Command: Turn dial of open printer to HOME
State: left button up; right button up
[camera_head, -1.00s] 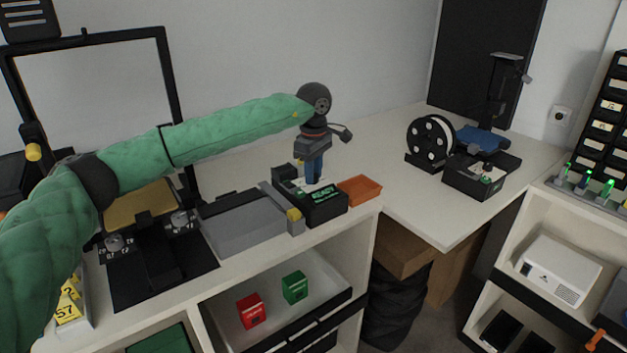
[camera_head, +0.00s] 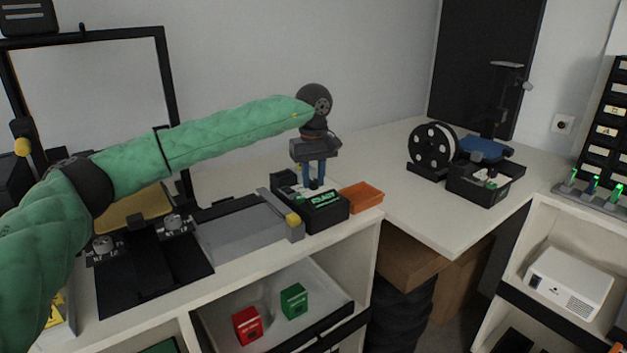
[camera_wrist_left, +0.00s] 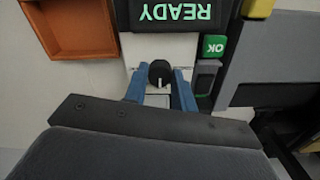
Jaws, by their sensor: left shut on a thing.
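A black box with a lit green READY display (camera_head: 323,196) stands on the near counter; in the wrist view the display (camera_wrist_left: 177,12) is upside down. Beside it in that view is a small black dial (camera_wrist_left: 160,72) with a white pointer mark towards the bottom of the picture. My left gripper (camera_head: 314,183) points down at the box, its blue fingers (camera_wrist_left: 160,84) on both sides of the dial and shut on it. No position labels around the dial are readable; the gripper hides part of that area. My right gripper is not in view.
A green OK button (camera_wrist_left: 214,46) is close to the fingers. An orange tray (camera_head: 361,197) sits beside the box, and a grey unit (camera_head: 245,235) is on its other side. A second machine with a blue bed (camera_head: 485,149) and a spool (camera_head: 432,147) stands farther back.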

aim_at(313, 180)
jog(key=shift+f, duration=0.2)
pick_arm(q)
jog(key=o, duration=1)
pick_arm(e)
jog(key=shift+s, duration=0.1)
pick_arm(q)
jog(key=shift+r, duration=0.45)
notch_tip(313, 180, up, 6)
jog(key=shift+f+b, duration=0.1)
jog(key=shift+b, duration=0.25)
jog(key=shift+r, duration=0.55)
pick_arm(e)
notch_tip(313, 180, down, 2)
